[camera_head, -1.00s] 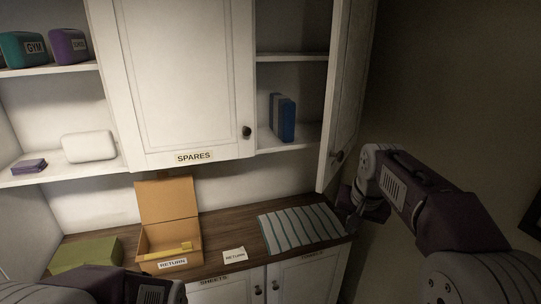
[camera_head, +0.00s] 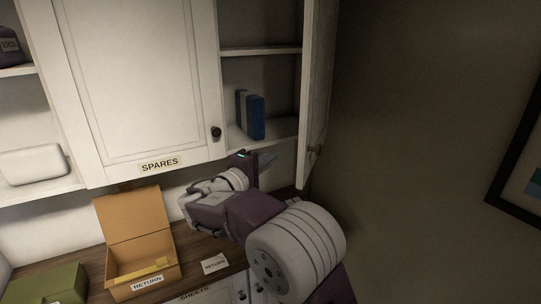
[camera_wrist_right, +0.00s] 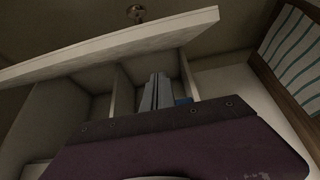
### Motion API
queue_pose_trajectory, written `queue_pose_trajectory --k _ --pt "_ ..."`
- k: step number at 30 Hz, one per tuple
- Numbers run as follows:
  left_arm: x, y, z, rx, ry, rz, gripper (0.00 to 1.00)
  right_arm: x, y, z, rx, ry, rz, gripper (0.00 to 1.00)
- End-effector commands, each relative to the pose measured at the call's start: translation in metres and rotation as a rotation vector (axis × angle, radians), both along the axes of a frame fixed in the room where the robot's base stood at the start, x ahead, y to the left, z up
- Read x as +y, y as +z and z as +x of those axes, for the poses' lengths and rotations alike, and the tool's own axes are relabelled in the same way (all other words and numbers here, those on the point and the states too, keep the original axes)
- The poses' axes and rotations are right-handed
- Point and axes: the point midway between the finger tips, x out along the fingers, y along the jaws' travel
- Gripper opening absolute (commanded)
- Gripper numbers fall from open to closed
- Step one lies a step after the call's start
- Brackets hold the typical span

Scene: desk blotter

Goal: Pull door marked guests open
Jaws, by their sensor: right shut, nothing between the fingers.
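In the head view, one white upper cabinet door (camera_head: 318,95) stands swung open at the right, seen nearly edge-on, with its knob (camera_head: 315,150) low on its face. No "guests" label is readable on it. The door and knob also show at the top of the right wrist view (camera_wrist_right: 135,12). My right gripper (camera_head: 257,160) is shut and empty, just below and in front of the open compartment, left of the open door and apart from its knob. Its fingers (camera_wrist_right: 157,92) point toward the shelves in the wrist view. My left gripper is out of view.
The closed door marked SPARES (camera_head: 150,85) is left of the opening. Blue and grey books (camera_head: 252,115) stand inside. An orange RETURN box (camera_head: 135,225), a note (camera_head: 214,264) and a green box (camera_head: 48,285) rest on the counter. A striped cloth (camera_wrist_right: 300,45) shows in the wrist view.

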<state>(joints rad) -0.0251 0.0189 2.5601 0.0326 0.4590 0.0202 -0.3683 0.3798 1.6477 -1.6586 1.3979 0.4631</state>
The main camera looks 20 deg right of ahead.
Motion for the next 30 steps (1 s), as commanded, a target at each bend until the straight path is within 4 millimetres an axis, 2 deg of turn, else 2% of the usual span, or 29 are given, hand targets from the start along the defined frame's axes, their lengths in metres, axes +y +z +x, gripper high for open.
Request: queue_pose_trajectory --k 1,9,12,18,30 --pt "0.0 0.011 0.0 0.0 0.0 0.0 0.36 -0.011 0.006 0.006 0.002 -0.005 -0.001 0.0" --pt "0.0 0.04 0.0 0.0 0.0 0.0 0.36 -0.06 0.005 0.036 0.004 -0.004 0.0 0.0" --pt "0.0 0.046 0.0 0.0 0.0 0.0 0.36 -0.071 0.005 0.022 0.003 -0.001 0.001 0.0" --pt "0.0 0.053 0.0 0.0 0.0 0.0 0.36 -0.084 0.001 0.009 0.0 -0.001 0.002 0.0" --pt "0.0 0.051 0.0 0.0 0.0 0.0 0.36 -0.085 -0.001 0.007 -0.001 0.002 0.003 0.0"
